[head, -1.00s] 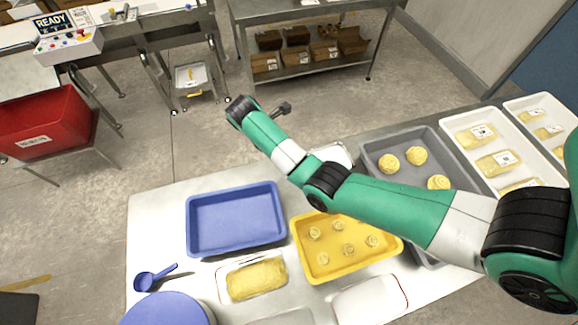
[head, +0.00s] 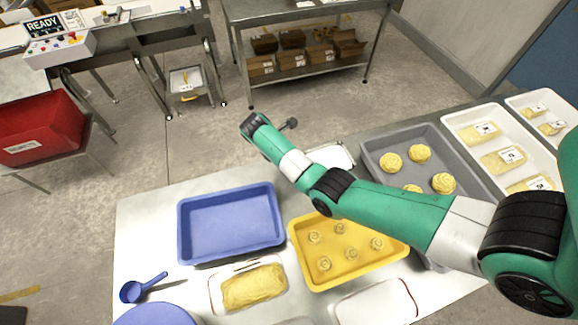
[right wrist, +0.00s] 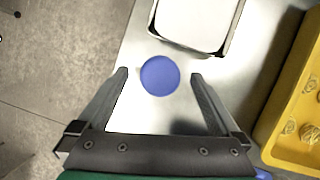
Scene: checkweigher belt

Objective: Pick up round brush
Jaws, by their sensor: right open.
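A round blue disc (right wrist: 160,76), seen from above, appears to be the top of the round brush. It lies over the bare metal table (right wrist: 140,50) in the right wrist view. My right gripper (right wrist: 160,75) is open, with one finger on each side of the disc and gaps left and right. I cannot tell how far the fingertips are above or level with it. In the head view my right arm (head: 390,210) reaches across the table, hiding the disc and the gripper's fingers. My left gripper is not in view.
A white tray (right wrist: 205,18) sits just beyond the disc. A yellow tray with dough pieces (head: 320,282) and a blue tray (head: 230,222) stand nearer. A grey tray (head: 375,158) is to the right. The table's left edge is close to the disc.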

